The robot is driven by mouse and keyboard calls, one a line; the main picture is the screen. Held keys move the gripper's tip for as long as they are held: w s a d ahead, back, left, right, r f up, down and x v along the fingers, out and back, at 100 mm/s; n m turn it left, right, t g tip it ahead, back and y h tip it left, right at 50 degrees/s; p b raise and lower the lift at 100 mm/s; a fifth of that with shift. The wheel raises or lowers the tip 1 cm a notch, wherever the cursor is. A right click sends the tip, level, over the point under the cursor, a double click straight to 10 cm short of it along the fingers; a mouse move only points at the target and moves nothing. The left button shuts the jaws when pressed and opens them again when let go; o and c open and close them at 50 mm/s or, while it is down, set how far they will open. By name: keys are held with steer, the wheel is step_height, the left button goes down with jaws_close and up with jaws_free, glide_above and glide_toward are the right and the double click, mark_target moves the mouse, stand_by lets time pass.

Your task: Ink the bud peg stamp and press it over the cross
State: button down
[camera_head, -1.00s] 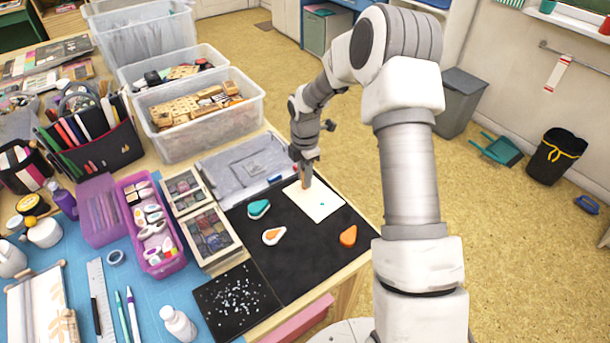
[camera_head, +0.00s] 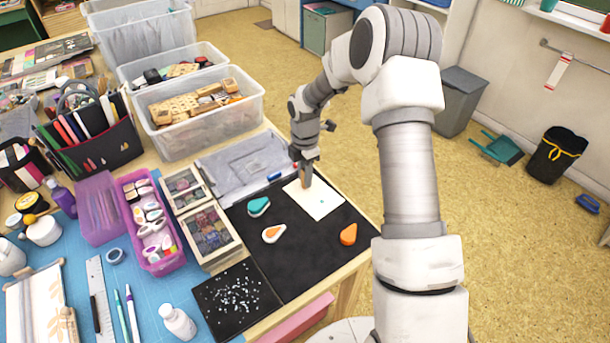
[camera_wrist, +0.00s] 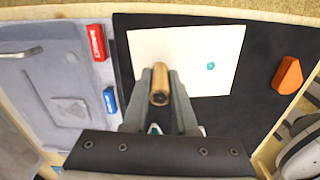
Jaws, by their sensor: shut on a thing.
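My gripper (camera_head: 306,170) is shut on a wooden peg stamp (camera_wrist: 160,77), held upright over the left part of the white card (camera_head: 327,199). I cannot tell whether the peg's lower end touches the card. The card (camera_wrist: 222,88) bears a small teal mark (camera_wrist: 211,66), to the right of the peg. I cannot make out a cross; the peg and fingers hide part of the card. On the black mat are a teal inkpad (camera_head: 259,207), a white-rimmed orange inkpad (camera_head: 273,234) and an orange inkpad (camera_head: 348,235), which also shows in the wrist view (camera_wrist: 288,75).
A grey tray (camera_head: 240,160) lies left of the card, with a red block (camera_wrist: 97,43) and a blue block (camera_wrist: 110,101) by its edge. Clear bins (camera_head: 205,125) stand behind. Palettes (camera_head: 209,235) lie left of the black mat (camera_head: 310,265), whose front part is clear.

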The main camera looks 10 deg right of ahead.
stand_by(0.4)
steer(key=shift+r+p, duration=0.5)
steer(key=shift+r, duration=0.1)
steer(key=shift+r, duration=0.1)
steer(key=shift+r+p, duration=2.05)
steer(key=shift+r, duration=0.6)
